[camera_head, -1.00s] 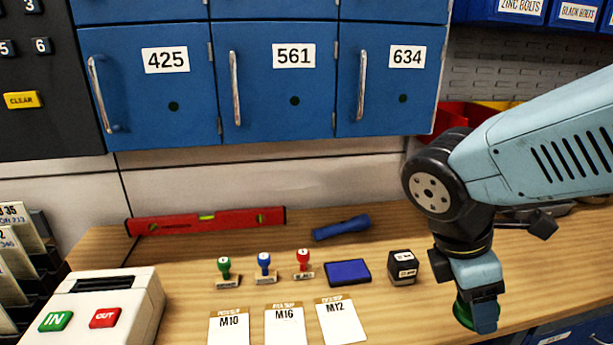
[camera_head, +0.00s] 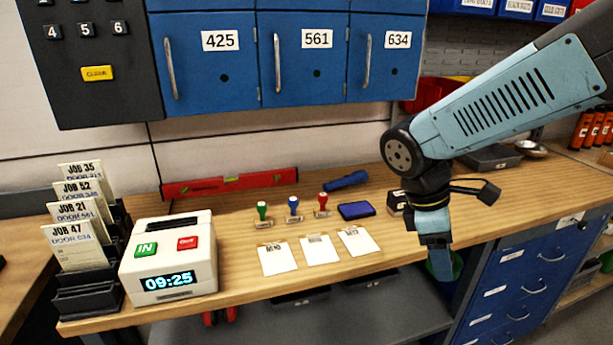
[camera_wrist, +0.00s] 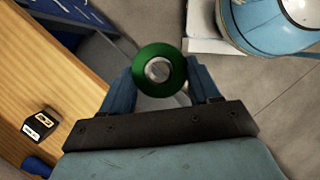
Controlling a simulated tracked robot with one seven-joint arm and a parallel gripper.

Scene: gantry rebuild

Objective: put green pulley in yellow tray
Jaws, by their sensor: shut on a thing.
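My gripper (camera_head: 440,264) is shut on the green pulley (camera_head: 456,265), just off the front edge of the workbench near its right part. In the wrist view the green pulley (camera_wrist: 159,69) sits between my two fingers, a green ring with a grey metal hub, with grey floor behind it. The fingers hide part of the pulley in the head view. I cannot see a yellow tray clearly in any view.
The wooden bench (camera_head: 236,279) holds a time clock (camera_head: 168,255), card rack (camera_head: 78,250), red level (camera_head: 229,183), stamps (camera_head: 293,207), blue ink pad (camera_head: 356,210) and white cards (camera_head: 320,249). Blue drawers (camera_head: 522,275) stand at right. A grey shelf (camera_head: 300,318) is below.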

